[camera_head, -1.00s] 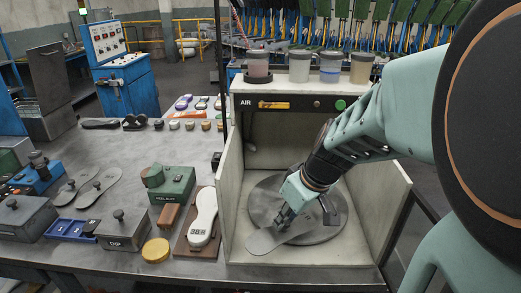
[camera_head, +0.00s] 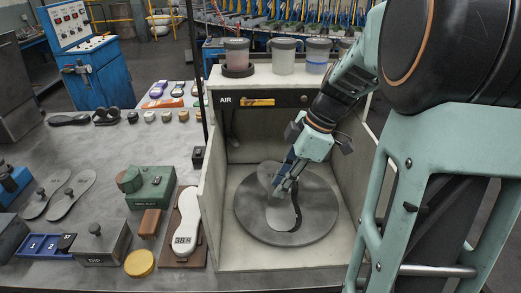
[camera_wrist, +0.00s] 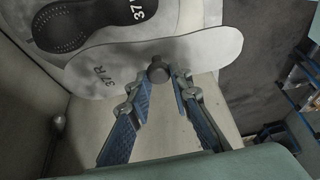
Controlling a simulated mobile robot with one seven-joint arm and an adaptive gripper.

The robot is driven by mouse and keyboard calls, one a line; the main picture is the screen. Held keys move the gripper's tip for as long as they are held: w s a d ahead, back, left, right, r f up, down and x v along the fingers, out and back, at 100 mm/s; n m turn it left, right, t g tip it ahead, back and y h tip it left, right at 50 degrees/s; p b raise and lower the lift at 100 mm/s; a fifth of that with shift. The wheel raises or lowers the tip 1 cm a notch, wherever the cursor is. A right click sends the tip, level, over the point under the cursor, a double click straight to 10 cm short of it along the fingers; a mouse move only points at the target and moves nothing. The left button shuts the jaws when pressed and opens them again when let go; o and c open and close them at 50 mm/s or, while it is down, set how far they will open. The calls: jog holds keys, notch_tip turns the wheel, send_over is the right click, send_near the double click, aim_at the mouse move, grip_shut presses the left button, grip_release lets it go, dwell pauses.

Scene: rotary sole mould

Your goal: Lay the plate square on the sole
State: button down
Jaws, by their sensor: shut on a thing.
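The plate (camera_head: 268,176) is a flat grey sole-shaped piece with a dark knob, marked "37 R" in the wrist view (camera_wrist: 205,48). My gripper (camera_head: 284,190) is shut on its knob, with a finger on each side in the wrist view (camera_wrist: 158,88). The plate looks tilted in the head view. A dark studded sole (camera_wrist: 80,28) marked "37" shows beyond the plate in the wrist view, partly covered by it. In the head view the sole (camera_head: 281,217) lies on the round turntable (camera_head: 318,222), partly behind my gripper. The plate looks apart from the sole and offset from it.
The turntable stands in an open-front booth whose left wall (camera_head: 212,185) is close to the plate. Several lidded cups stand on the booth top (camera_head: 262,75). Left of the booth, a white sole marked "38" (camera_head: 187,222) lies on a brown board, beside a green block (camera_head: 150,185).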

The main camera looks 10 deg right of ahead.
jog(key=w+d+f, duration=0.1)
jog(key=f, duration=0.1)
jog(key=w+d+f+b, duration=0.1)
jog(key=d+f, duration=0.1)
jog(key=w+d+f, duration=0.1)
jog(key=f, duration=0.1)
jog(key=shift+d+b, duration=0.3)
jog(key=shift+b, duration=0.1)
jog(key=shift+w+d+f+b, duration=0.1)
jog(key=shift+f+b, duration=0.35)
jog(key=shift+f, duration=0.45)
jog(key=shift+w+d+f+b, duration=0.1)
jog(key=shift+f+b, duration=0.35)
jog(key=shift+f, duration=0.4)
jog(key=shift+f, duration=0.2)
jog(key=c, duration=1.7)
grip_release()
jog(key=shift+c, duration=0.2)
jog(key=shift+r, duration=0.1)
jog(key=shift+r, duration=0.2)
jog(key=v, duration=1.2)
